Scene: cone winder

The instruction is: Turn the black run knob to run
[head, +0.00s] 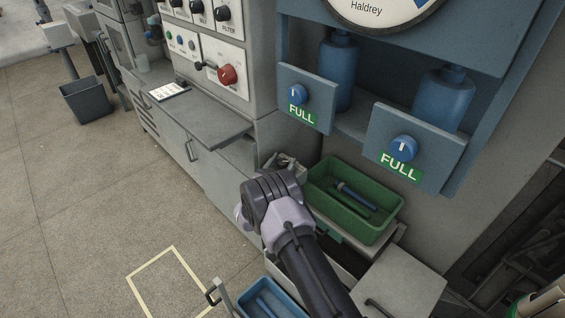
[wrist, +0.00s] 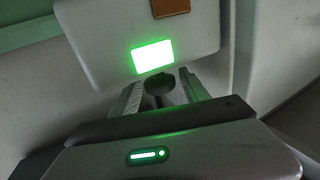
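In the wrist view, my gripper (wrist: 160,78) points at a pale grey panel (wrist: 105,45) with a bright lit green rectangle (wrist: 153,57) on it. A dark round shape (wrist: 159,87), which looks like a black knob, lies between the two fingers, just below the green light. The fingers stand apart on either side of it, with gaps showing. I cannot read a label or tell the knob's setting. In the head view, my gripper (head: 288,163) is mostly hidden behind my wrist, close to the grey machine front.
A green tray (head: 387,229) with blue and dark tools stands right of my wrist. An open drawer with a blue bin (head: 262,300) is below. Blue FULL knobs (head: 403,149) and a red knob (head: 227,75) are above.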

